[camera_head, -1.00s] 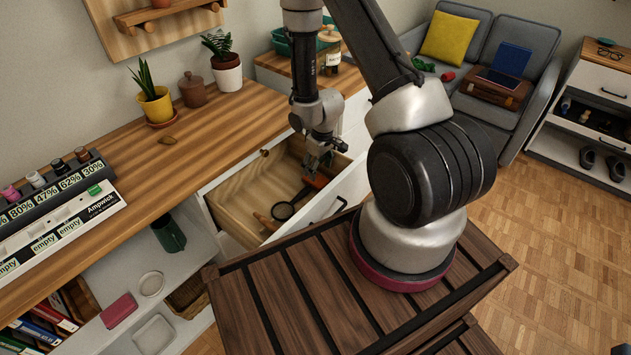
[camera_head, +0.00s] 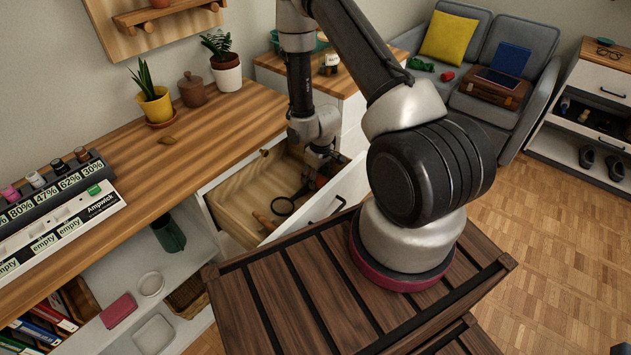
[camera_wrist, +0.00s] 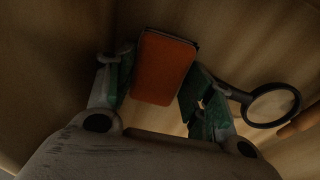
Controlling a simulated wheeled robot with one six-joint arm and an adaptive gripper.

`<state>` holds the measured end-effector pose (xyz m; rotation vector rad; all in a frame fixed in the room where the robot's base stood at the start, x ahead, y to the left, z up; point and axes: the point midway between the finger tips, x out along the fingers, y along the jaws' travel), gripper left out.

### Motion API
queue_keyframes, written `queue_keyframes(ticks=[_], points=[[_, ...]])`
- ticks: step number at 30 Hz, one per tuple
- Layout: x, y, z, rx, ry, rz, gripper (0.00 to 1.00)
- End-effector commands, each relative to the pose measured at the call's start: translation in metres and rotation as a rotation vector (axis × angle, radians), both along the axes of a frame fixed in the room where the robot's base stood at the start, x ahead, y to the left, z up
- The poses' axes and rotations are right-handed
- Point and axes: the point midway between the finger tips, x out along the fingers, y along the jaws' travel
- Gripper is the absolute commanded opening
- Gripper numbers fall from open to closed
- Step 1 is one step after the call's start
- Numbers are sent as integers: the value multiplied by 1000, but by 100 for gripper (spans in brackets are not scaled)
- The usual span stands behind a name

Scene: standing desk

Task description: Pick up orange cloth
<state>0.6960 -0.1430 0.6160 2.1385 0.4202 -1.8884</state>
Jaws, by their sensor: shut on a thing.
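The orange cloth (camera_wrist: 164,68) shows in the wrist view as a flat, stiff-looking rectangle with dark edges. It lies between the two green-padded fingers of my gripper (camera_wrist: 160,88), which is shut on it. In the head view my gripper (camera_head: 311,178) is down inside the open drawer (camera_head: 236,203), near its right end. The cloth is mostly hidden there by the gripper and the drawer front. I cannot tell whether it still touches the drawer floor.
A black-rimmed magnifying glass (camera_wrist: 270,104) lies just right of the gripper, and also shows in the head view (camera_head: 282,206). A brownish-orange item (camera_head: 264,221) lies in the drawer's near part. Drawer walls surround the gripper; the wooden desktop (camera_head: 215,140) is left.

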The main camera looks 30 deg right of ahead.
Motion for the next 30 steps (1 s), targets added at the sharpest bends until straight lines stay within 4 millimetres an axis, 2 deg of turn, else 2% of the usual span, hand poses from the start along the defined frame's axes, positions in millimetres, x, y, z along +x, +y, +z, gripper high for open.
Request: queue_keyframes(ticks=[18, 23, 30], points=[[-5, 2, 1, -1, 9, 1, 29], [-4, 4, 16, 0, 4, 0, 29], [-2, 4, 54, 0, 1, 0, 29]])
